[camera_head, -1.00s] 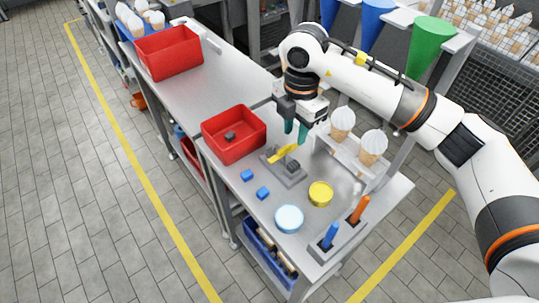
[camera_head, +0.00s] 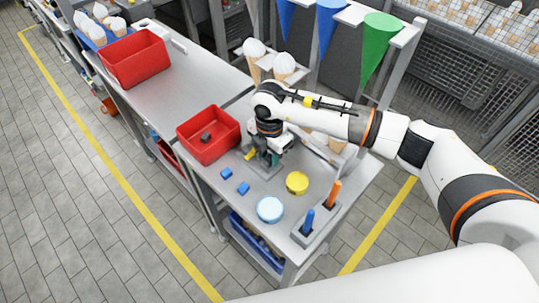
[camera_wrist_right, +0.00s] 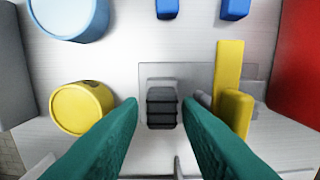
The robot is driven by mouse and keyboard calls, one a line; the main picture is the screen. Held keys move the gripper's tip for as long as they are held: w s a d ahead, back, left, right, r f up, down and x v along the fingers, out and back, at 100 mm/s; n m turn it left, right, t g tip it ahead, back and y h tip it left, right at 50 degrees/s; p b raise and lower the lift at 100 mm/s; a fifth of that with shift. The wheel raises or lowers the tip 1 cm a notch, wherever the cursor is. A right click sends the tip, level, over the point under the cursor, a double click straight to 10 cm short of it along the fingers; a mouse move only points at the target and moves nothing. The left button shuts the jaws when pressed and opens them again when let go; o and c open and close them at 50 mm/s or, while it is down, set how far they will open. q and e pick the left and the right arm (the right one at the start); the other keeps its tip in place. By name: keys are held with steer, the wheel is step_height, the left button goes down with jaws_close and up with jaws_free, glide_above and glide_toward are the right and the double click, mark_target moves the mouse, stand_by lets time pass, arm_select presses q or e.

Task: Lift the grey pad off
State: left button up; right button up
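The grey pad (camera_wrist_right: 161,108) is a dark ribbed block on a light grey fixture plate (camera_wrist_right: 153,75) with a yellow lever (camera_wrist_right: 229,75) at its right in the wrist view. My right gripper (camera_wrist_right: 160,104) is open, its teal fingers on either side of the pad with a small gap at each side. How far down the fingers reach is hard to tell. In the head view my right gripper (camera_head: 272,158) is over the fixture and hides the pad; part of the yellow lever (camera_head: 251,154) shows. My left gripper is out of view.
A red bin (camera_head: 190,147) holding a dark block (camera_head: 206,138) stands left of the fixture. Two blue blocks (camera_head: 226,174), a yellow cylinder (camera_head: 297,183), a light-blue round container (camera_head: 270,209) and a tool holder (camera_head: 306,235) stand nearby on the bench.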

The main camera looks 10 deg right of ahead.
steer(key=shift+a+f, duration=0.1)
steer(key=shift+f, duration=0.2)
jaws_close()
steer(key=shift+r, duration=0.1)
step_height(320, 180, up, 9)
steer(key=b, duration=0.3)
step_height(320, 180, up, 6)
steer(key=p, duration=0.3)
glide_above(269, 158)
stand_by(0.6)
stand_by(0.4)
